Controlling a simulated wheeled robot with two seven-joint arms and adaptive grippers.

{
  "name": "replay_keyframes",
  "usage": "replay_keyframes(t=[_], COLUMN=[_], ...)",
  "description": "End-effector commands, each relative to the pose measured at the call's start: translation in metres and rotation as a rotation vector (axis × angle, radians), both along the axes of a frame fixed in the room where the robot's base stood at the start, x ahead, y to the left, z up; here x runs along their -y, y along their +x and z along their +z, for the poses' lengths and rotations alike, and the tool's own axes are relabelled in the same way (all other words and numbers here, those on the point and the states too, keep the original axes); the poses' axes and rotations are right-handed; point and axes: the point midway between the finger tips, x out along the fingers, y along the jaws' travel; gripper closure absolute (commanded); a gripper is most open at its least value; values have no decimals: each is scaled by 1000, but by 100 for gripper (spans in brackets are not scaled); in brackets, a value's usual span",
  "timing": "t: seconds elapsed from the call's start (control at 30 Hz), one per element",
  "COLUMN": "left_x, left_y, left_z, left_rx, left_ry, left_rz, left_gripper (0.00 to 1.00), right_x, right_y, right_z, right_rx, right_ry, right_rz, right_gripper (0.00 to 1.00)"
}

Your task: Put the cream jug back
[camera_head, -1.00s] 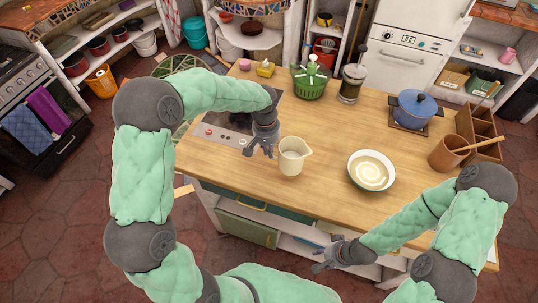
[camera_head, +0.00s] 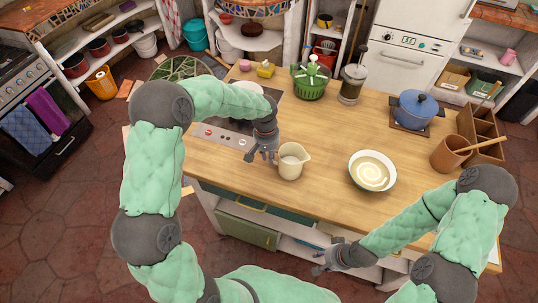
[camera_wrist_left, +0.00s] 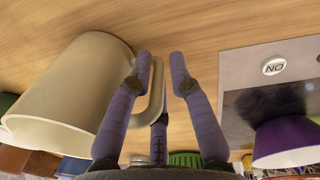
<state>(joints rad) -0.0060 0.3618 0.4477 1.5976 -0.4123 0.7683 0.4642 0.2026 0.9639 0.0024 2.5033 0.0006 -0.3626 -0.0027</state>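The cream jug (camera_head: 292,165) is upright on the wooden counter, left of the middle in the head view, its spout to the right. In the left wrist view the jug (camera_wrist_left: 70,95) fills the left side, its handle (camera_wrist_left: 156,92) near the fingers. My left gripper (camera_head: 258,157) is just left of the jug. In the wrist view its fingers (camera_wrist_left: 160,58) are apart, with the handle between or just beyond them; contact is not clear. My right gripper (camera_head: 318,262) is in front of the counter's front edge, fingers apart and empty.
A bowl of creamy soup (camera_head: 372,184) stands right of the jug. A cooktop (camera_head: 213,136) lies left of it, with a purple vessel (camera_wrist_left: 290,143) in the wrist view. A green container (camera_head: 311,85), French press (camera_head: 352,82) and blue pot (camera_head: 418,108) stand behind. Counter between jug and pot is clear.

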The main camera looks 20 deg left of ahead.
Motion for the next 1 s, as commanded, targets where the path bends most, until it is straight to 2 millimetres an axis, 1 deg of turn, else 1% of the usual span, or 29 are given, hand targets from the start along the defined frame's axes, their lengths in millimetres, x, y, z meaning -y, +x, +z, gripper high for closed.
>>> replay_keyframes(t=[0.33,0.47,0.57,0.8,0.9,1.0], left_x=[0,0,-1,-4,-5,-7], left_y=[0,0,1,0,0,0], left_z=[1,9,23,72,91,105], left_rx=[0,2,3,4,4,3], left_ry=[0,0,0,0,0,-1], left_rz=[0,0,1,-1,1,1], left_gripper=[66,66,66,66,66,66], right_x=[0,0,0,0,0,0], right_y=[0,0,0,0,0,0], right_z=[1,4,7,15,17,19], right_rx=[0,0,0,0,0,0], right_ry=[0,0,0,0,0,0], right_rz=[0,0,0,0,0,0], right_gripper=[60,60,60,60,60,60])
